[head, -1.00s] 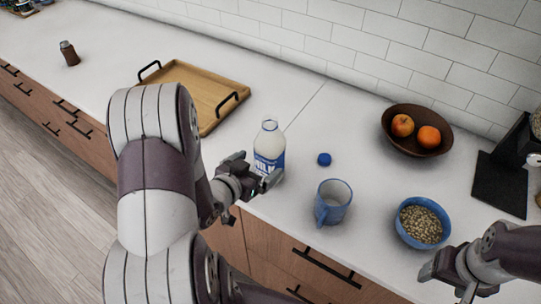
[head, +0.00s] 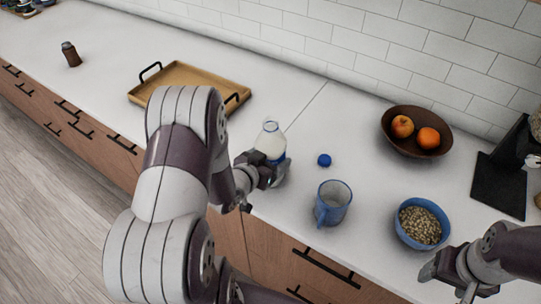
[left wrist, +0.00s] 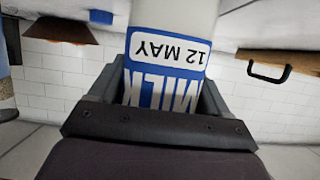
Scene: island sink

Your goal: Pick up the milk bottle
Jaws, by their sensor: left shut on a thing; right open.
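The milk bottle (head: 270,140) is clear with white milk and a blue label, upright at the counter's front edge, uncapped. Its label, reading MILK and 12 MAY, fills the middle of the left wrist view (left wrist: 170,55), upside down. My left gripper (head: 270,172) is shut around the bottle's lower body, a finger on each side. The gripper hides the bottle's base, so I cannot tell whether it touches the counter. My right gripper (head: 445,283) is open and empty at the lower right, in front of the counter.
A blue cap (head: 324,160) lies right of the bottle. A wooden tray (head: 190,75) is behind left.

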